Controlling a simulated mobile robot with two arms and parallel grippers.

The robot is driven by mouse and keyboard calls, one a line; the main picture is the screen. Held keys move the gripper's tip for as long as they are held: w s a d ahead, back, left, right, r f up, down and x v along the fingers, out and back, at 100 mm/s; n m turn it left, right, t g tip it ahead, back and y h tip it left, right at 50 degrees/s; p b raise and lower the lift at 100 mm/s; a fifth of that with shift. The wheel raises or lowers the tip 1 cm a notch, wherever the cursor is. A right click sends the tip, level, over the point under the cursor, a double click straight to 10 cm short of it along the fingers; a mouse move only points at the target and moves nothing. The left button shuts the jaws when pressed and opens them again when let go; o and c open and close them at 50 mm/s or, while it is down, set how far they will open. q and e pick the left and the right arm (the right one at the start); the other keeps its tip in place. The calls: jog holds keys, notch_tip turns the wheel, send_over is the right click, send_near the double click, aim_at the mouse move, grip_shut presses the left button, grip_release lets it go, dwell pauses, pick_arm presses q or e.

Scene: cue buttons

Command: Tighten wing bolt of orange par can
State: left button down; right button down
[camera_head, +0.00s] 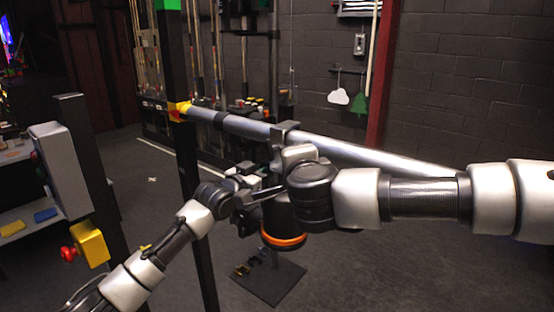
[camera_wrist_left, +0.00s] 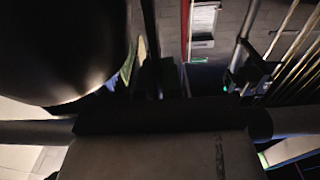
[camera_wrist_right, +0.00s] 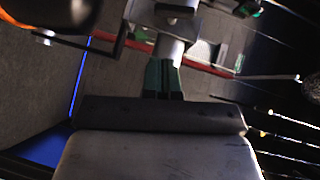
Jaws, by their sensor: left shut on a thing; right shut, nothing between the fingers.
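The orange par can (camera_head: 283,222) is a black lamp with an orange ring near its lower rim. It hangs under a silver pipe (camera_head: 235,125), with a dark clamp (camera_head: 284,131) at the pipe. My left gripper (camera_head: 262,193) is shut at the can's left side, on a part of it that I cannot make out. The can's dark body (camera_wrist_left: 65,45) fills the upper left of the left wrist view. My right gripper (camera_wrist_right: 162,80) is shut and empty just below the clamp. Its fingertips are hidden in the head view. I cannot make out the wing bolt.
A dark upright post (camera_head: 187,165) carries the pipe's left end. A grey box (camera_head: 59,170) and a yellow box with a red button (camera_head: 91,246) stand at the left. A black base plate (camera_head: 268,278) lies on the floor. Open floor lies in front of the brick wall.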

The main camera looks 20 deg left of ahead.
aim_at(277, 159)
jog(key=w+a, duration=0.2)
jog(key=a, duration=0.1)
jog(key=a+f, duration=0.1)
jog(key=shift+w+a+f, duration=0.1)
jog(key=shift+w+a, duration=0.05)
jog(key=shift+w, duration=0.25)
